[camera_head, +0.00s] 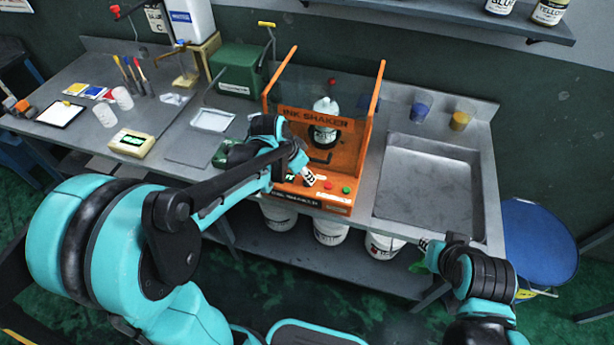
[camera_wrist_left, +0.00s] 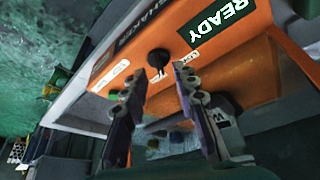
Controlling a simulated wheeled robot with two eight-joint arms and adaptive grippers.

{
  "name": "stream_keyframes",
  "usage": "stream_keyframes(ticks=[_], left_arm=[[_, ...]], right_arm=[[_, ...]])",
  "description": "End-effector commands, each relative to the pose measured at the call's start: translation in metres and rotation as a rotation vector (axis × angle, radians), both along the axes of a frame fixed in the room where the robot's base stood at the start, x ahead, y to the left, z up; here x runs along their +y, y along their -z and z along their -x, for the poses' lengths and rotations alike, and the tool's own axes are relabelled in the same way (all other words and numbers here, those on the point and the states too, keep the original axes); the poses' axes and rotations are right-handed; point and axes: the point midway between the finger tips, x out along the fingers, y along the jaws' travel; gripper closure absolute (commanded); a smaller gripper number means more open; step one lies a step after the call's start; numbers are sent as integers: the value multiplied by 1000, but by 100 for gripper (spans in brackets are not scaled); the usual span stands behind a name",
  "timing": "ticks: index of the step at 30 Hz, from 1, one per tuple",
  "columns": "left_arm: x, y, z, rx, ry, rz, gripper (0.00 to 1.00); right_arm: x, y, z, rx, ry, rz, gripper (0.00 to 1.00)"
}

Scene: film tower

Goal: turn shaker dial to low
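The orange ink shaker (camera_head: 347,160) stands on the metal bench with a white bottle (camera_head: 325,115) inside. Its dial (camera_wrist_left: 158,58) is a small round black knob on the orange front panel, with small white labels beside it that I cannot read clearly. In the wrist view my left gripper (camera_wrist_left: 159,74) is open, with one finger on each side just below the dial, apparently not touching it. In the head view my left gripper (camera_head: 307,177) is at the panel and the dial is hidden. My right gripper (camera_head: 426,246) hangs before the bench's right front edge; its opening is unclear.
A green READY display (camera_wrist_left: 217,20) sits beside the dial. Red (camera_head: 325,184) and green (camera_head: 346,190) buttons are right of my left gripper. A sink (camera_head: 425,185) is to the right, white buckets (camera_head: 330,230) below, and a blue stool (camera_head: 540,245) at far right.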

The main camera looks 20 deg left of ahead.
Motion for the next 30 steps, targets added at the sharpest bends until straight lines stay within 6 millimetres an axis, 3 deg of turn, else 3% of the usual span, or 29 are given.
stream_keyframes(ticks=[6, 14, 18, 30], left_arm=[[-5, 19, -6, 0, 0, 0, 72], [-5, 20, -7, 0, -1, 0, 72], [-5, 20, -7, 0, -1, 0, 100], [-5, 20, -6, 0, -24, -1, 100]], right_arm=[[0, 8, 0, 0, 0, 0, 82], [0, 7, 0, 0, 0, 0, 82], [0, 7, 0, 0, 0, 0, 82], [0, 7, 0, 0, 0, 0, 82]])
